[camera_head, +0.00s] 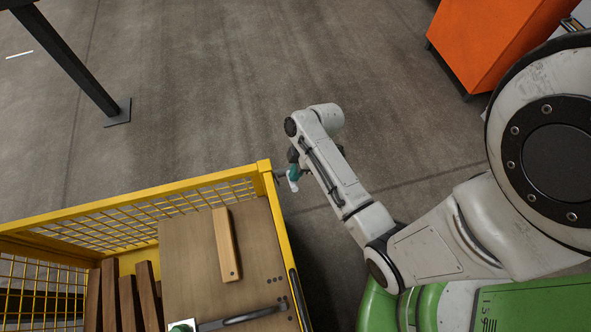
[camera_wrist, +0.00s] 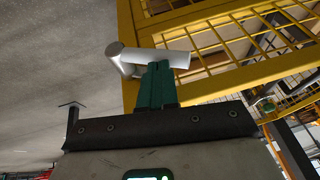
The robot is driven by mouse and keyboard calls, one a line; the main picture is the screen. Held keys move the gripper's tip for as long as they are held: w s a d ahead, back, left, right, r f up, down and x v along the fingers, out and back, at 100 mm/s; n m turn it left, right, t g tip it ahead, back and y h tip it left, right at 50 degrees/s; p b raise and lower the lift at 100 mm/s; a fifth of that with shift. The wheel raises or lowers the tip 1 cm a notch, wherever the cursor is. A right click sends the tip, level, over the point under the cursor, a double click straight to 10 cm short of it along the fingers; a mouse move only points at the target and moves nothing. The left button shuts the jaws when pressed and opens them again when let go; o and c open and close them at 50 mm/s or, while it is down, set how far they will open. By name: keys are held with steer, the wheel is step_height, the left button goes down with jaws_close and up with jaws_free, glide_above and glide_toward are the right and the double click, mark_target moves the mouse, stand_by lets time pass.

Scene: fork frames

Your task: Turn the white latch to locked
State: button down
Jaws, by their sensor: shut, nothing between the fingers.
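The white latch (camera_wrist: 150,57) is a pale round bar with a short stub at its left end. In the wrist view it lies almost level, by the yellow frame of the mesh crate (camera_wrist: 225,80). My gripper (camera_wrist: 157,72) has green fingers, shut together, with their tips at the bar's lower edge. Nothing shows between them; I cannot tell whether they touch the bar. In the head view the latch (camera_head: 293,184) is a small white piece just outside the crate's (camera_head: 264,165) corner, with my gripper (camera_head: 294,172) right at it. The latch's mounting is mostly hidden.
A brown board (camera_head: 190,270) in the crate carries a light wooden bar (camera_head: 226,245) and a dark handle (camera_head: 243,318). Dark wooden slats (camera_head: 128,300) stand left of it. An orange cabinet (camera_head: 490,40) is at the upper right. A black post (camera_head: 75,65) stands upper left. Floor between is clear.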

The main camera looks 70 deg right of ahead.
steer(key=shift+s+a+f+h, duration=0.2)
steer(key=shift+a+h, duration=0.1)
steer(key=shift+s+a+f+n+t+h, duration=0.15)
steer(key=shift+s+a+f+t+h, duration=0.15)
steer(key=shift+f+t+h, duration=0.2)
steer(key=shift+s+a+f+n+t+h, duration=0.1)
steer(key=shift+s+a+f+t+h, duration=0.1)
steer(key=shift+a+f+t+h, duration=0.2)
steer(key=shift+s+a+f+n+t+h, duration=0.15)
steer(key=shift+s+a+f+t+h, duration=0.1)
steer(key=shift+f+t+h, duration=0.25)
